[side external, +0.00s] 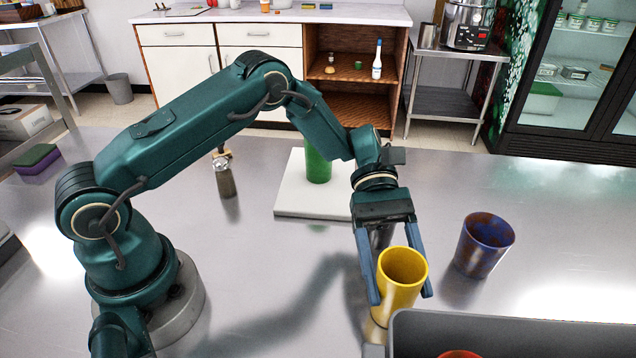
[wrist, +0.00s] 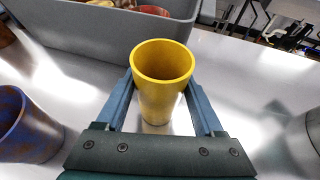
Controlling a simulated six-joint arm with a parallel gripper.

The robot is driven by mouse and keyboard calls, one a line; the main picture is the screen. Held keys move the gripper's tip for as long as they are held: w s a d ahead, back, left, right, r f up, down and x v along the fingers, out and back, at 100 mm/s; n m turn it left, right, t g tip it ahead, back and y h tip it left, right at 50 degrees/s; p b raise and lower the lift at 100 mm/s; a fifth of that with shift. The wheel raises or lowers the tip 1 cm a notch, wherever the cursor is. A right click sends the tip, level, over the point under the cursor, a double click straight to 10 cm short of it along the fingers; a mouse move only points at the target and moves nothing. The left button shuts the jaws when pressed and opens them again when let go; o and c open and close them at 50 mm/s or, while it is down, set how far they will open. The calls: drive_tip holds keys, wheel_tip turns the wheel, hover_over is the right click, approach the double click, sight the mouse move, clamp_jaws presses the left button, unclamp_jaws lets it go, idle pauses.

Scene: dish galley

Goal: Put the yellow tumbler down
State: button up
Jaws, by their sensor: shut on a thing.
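The yellow tumbler (side external: 402,272) is upright between the two blue fingers of my gripper (side external: 400,296), which is shut on it. In the wrist view the yellow tumbler (wrist: 162,92) stands with its open mouth up, and the fingers of my gripper (wrist: 160,84) press on both its sides. Its base is close to the steel counter (side external: 290,265); I cannot tell whether it touches. The grey bin (side external: 520,333) is right beside it at the front.
A blue and rust mottled tumbler (side external: 484,245) stands to the right. A green tumbler (side external: 318,165) stands on a white board (side external: 290,200) behind. A small jar (side external: 225,178) is left of the board. The grey bin holds reddish items. The counter between board and bin has free room.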

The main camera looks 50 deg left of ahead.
drive_tip(key=shift+f, duration=0.15)
drive_tip(key=o, duration=1.4)
drive_tip(key=shift+w+a+r, duration=0.15)
drive_tip(key=shift+a+r, duration=0.05)
drive_tip(key=v, duration=1.1)
drive_tip(key=shift+a, duration=0.15)
drive_tip(key=shift+w+r, duration=0.1)
drive_tip(key=shift+r, duration=0.1)
